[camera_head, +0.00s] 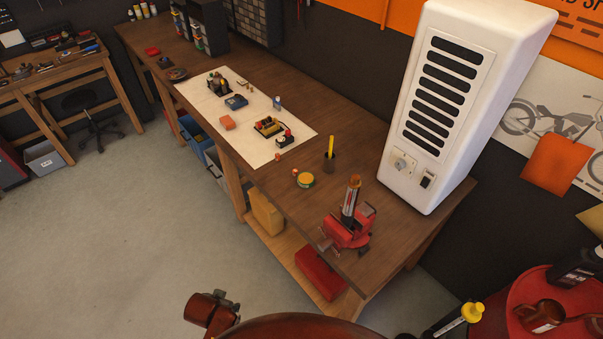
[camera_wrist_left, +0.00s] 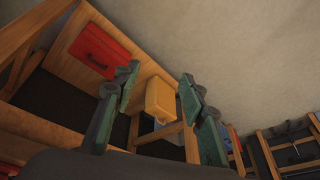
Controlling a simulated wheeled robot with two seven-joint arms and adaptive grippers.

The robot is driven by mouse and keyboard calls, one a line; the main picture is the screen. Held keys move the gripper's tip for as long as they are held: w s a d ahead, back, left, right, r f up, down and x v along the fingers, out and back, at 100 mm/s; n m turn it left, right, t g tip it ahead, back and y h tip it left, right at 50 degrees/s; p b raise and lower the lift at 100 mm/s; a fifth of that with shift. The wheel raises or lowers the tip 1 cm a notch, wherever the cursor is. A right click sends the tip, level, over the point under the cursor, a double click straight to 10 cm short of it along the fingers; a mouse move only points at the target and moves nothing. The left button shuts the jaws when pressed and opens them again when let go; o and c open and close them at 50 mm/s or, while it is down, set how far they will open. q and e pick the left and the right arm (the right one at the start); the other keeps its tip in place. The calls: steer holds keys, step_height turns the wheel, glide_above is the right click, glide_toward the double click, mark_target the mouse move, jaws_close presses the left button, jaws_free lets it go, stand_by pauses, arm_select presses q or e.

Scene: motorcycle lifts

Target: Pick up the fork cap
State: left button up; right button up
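I cannot tell for certain which piece is the fork cap. My right gripper is in neither view.
The wooden bench (camera_head: 345,180) carries a pale mat (camera_head: 250,118) with several small parts. A dark cup (camera_head: 329,158) with a yellow stick and a tall white heater-like unit (camera_head: 420,150) stand on it. A red case (camera_wrist_left: 104,50) and yellow container (camera_wrist_left: 160,98) rest below. Floor is clear at left.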

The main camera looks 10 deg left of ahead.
arm_select(q)
steer(key=w+d+r+t, duration=0.2)
steer(key=w+d+r, duration=0.1)
steer(key=w+r, duration=0.55)
steer(key=m+t+h+p, duration=0.1)
steer(key=m+t+h, duration=0.65)
steer(key=h, duration=0.35)
glide_toward(353, 178)
steer(key=w+d+f, duration=0.2)
steer(key=shift+n+t, duration=0.25)
steer(key=shift+n, duration=0.1)
steer(key=p+x, duration=0.1)
steer(key=x, duration=0.1)
steer(key=r+x, duration=0.1)
steer(key=x, duration=0.1)
steer(key=p+x, duration=0.1)
steer(key=x, duration=0.2)
steer(key=shift+w+r+p, duration=0.1)
steer(key=shift+r+p, duration=0.25)
steer(key=shift+w+d+f, duration=0.2)
steer(key=shift+w+d, duration=0.15)
steer(key=shift+w, duration=0.1)
steer(key=shift+c, duration=0.2)
jaws_close()
